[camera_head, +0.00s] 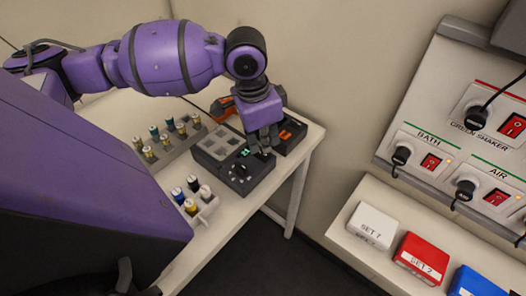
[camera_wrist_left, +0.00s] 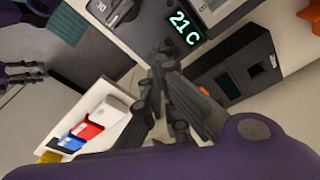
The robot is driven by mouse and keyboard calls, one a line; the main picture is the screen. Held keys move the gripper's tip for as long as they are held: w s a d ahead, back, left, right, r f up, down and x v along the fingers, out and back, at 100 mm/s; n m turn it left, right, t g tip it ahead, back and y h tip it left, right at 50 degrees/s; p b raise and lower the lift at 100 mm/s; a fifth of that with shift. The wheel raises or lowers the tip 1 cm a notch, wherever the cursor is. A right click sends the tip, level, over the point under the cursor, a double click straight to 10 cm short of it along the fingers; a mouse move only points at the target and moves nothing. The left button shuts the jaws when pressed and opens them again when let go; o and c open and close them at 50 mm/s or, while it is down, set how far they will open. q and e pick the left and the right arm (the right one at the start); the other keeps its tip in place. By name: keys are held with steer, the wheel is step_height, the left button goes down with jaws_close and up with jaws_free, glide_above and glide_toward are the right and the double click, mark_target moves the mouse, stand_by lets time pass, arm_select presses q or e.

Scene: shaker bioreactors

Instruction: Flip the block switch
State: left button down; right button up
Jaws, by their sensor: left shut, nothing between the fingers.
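The dark block heater (camera_head: 233,178) sits on the white table, with grey wells on its top and a dial near its front. Its lit display (camera_wrist_left: 185,28) reads 21 C in the left wrist view. Behind it stands a black box (camera_head: 293,139) with an orange part (camera_head: 286,134); the box also shows in the left wrist view (camera_wrist_left: 228,68). I cannot tell which part is the block switch. My left gripper (camera_head: 263,146) is shut and empty, pointing down over the heater's right end by the display, partly covering it. Contact is unclear. My right gripper (camera_wrist_left: 22,76) shows at the wrist view's left edge.
Racks of vials (camera_head: 166,142) and a small white rack (camera_head: 197,206) stand left of the heater. An orange-red object (camera_head: 223,108) lies behind. On the right are a wall panel with red switches (camera_head: 431,162) and a shelf with white, red (camera_head: 421,258) and blue boxes.

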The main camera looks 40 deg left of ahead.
mark_target(265, 155)
arm_select(q)
steer(key=shift+f, duration=0.6)
arm_select(e)
steer(key=shift+s+d+f, duration=0.2)
steer(key=shift+s+f, duration=0.05)
steer(key=shift+s, duration=0.05)
arm_select(q)
steer(key=shift+f, duration=0.5)
arm_select(e)
steer(key=shift+a, duration=0.2)
arm_select(q)
steer(key=shift+s+r, duration=0.1)
arm_select(e)
steer(key=shift+w+r, duration=0.1)
steer(key=shift+w, duration=0.05)
arm_select(q)
steer(key=shift+r+p, duration=0.95)
steer(key=shift+r, duration=0.7)
steer(key=shift+r+p, duration=1.05)
steer(key=shift+r, duration=0.85)
arm_select(e)
steer(key=w+r+t, duration=0.1)
steer(key=w+r, duration=0.5)
steer(key=r, duration=0.1)
steer(key=shift+w+r+t, duration=0.15)
steer(key=shift+r+t, duration=0.15)
steer(key=shift+t, duration=0.1)
